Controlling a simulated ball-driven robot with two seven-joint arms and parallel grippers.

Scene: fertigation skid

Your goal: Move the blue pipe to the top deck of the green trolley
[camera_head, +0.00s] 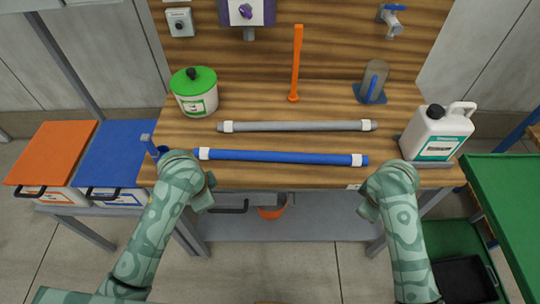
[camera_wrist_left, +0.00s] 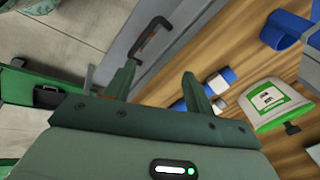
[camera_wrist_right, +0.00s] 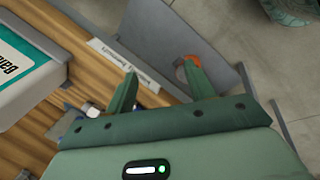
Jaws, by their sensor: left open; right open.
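The blue pipe (camera_head: 280,157) lies flat along the front of the wooden bench, with a white band near each end. My left gripper (camera_head: 207,194) is open and empty, in front of the bench edge near the pipe's left end. A banded blue end also shows beside a finger in the left wrist view (camera_wrist_left: 231,73). My right gripper (camera_head: 366,207) is open and empty, in front of the edge near the pipe's right end; the wrist hides part of it. The green trolley stands at the right, its top deck (camera_head: 512,195) bare where visible and cut off by the frame.
A grey pipe (camera_head: 300,126) lies behind the blue one. A green-lidded tub (camera_head: 194,92) stands left, a white jug (camera_head: 437,133) right, an orange upright (camera_head: 296,65) and a grey cylinder (camera_head: 373,80) behind. Orange (camera_head: 50,153) and blue-lidded (camera_head: 118,155) boxes are at the left.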

